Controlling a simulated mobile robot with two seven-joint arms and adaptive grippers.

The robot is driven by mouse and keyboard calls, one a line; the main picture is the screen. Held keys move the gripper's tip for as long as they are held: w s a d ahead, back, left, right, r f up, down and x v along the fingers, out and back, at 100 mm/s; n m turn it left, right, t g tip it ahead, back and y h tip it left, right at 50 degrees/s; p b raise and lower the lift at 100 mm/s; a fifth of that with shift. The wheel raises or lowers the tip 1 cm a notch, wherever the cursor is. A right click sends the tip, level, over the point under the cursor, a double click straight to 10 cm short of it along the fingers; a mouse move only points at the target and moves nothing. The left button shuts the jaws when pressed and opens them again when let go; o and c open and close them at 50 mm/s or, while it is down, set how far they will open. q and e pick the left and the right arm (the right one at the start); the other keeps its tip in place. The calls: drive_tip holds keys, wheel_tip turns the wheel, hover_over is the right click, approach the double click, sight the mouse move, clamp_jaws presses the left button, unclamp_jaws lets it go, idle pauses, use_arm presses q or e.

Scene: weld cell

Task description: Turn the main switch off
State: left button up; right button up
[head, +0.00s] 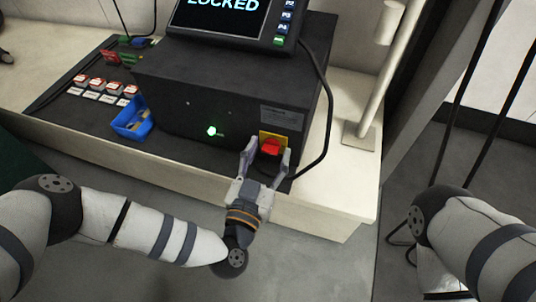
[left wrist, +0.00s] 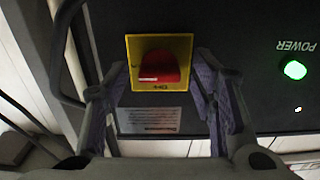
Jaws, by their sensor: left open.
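The main switch is a red knob (head: 270,147) on a yellow plate on the front of a black control box (head: 190,105). In the left wrist view the red knob (left wrist: 160,66) sits on its yellow plate (left wrist: 184,43). My left gripper (head: 265,152) is open, with one finger on each side of the knob. In the left wrist view its fingers (left wrist: 160,80) stand apart around the knob; I cannot tell whether they touch it. The green power light (head: 211,131) on the box is lit. My right gripper is not in view.
A screen reading LOCKED (head: 222,14) sits on top of the box. A blue bin (head: 132,118) and several red-and-white items (head: 100,84) are on the bench to the left. A black cable (head: 328,110) hangs at the box's right side. A pale post (head: 385,75) stands further right.

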use_arm(q)
drive_tip(key=shift+c, duration=0.3)
drive_tip(key=c, duration=1.1)
drive_tip(key=shift+n, duration=0.3)
drive_tip(key=n, duration=0.3)
drive_tip(key=shift+n, duration=0.4)
drive_tip(key=n, duration=0.4)
drive_tip(key=shift+n, duration=0.3)
drive_tip(key=n, duration=0.4)
drive_tip(key=shift+s+f, duration=0.1)
drive_tip(key=shift+n+b, duration=0.45)
drive_tip(key=shift+n, duration=1.95)
